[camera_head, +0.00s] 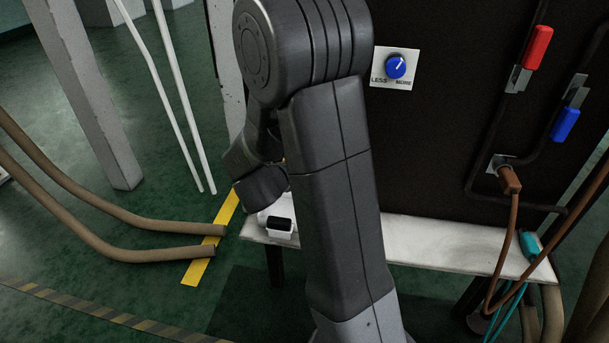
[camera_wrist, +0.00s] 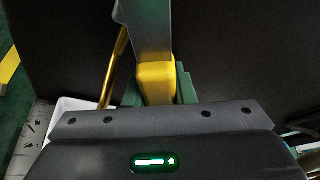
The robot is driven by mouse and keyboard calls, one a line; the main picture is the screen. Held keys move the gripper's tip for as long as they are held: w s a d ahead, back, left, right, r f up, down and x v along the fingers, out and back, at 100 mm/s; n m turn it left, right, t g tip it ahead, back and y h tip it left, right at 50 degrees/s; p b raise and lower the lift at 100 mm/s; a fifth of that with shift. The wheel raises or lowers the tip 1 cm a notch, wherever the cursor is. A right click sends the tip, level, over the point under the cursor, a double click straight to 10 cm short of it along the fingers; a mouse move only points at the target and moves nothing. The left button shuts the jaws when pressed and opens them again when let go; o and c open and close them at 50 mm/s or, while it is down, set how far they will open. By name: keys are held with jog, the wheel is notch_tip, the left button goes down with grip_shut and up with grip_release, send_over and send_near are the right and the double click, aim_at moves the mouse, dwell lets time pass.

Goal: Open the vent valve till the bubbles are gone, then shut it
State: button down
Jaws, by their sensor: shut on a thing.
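My gripper (camera_wrist: 158,94) shows in the wrist view, its green fingers shut on a yellow handle (camera_wrist: 156,77). The handle sits on the end of a flat grey metal lever (camera_wrist: 148,28) that runs up out of the picture. I cannot tell for certain that this is the vent valve's lever, nor whether it stands open or shut. In the head view my arm hides the fingers and the yellow handle. No bubbles can be made out in either view.
The dark panel (camera_head: 430,150) bears a blue dial (camera_head: 396,67), a red-handled lever (camera_head: 538,47) and a blue-handled lever (camera_head: 566,124). A white shelf (camera_head: 450,246) runs below, with a small white box with a black face (camera_head: 280,228). A brass rod (camera_wrist: 116,66) passes left of the yellow handle.

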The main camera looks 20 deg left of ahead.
jog(key=shift+s+a+f+m+g+y+b, duration=0.2)
jog(key=shift+a+m+y+b, duration=0.45)
jog(key=shift+b, duration=0.9)
jog(key=shift+s+a+f+m+g+y+b, duration=0.15)
jog(key=shift+a+f+m+y+b, duration=0.15)
jog(key=shift+a+m+b, duration=0.9)
jog(key=shift+s+a+f+m+g+y+b, duration=0.15)
jog(key=shift+a+m+y+b, duration=0.25)
jog(key=shift+b, duration=1.45)
jog(key=c, duration=1.2)
grip_release()
jog(key=p+v, duration=0.3)
jog(key=v, duration=1.1)
jog(key=shift+d, duration=0.2)
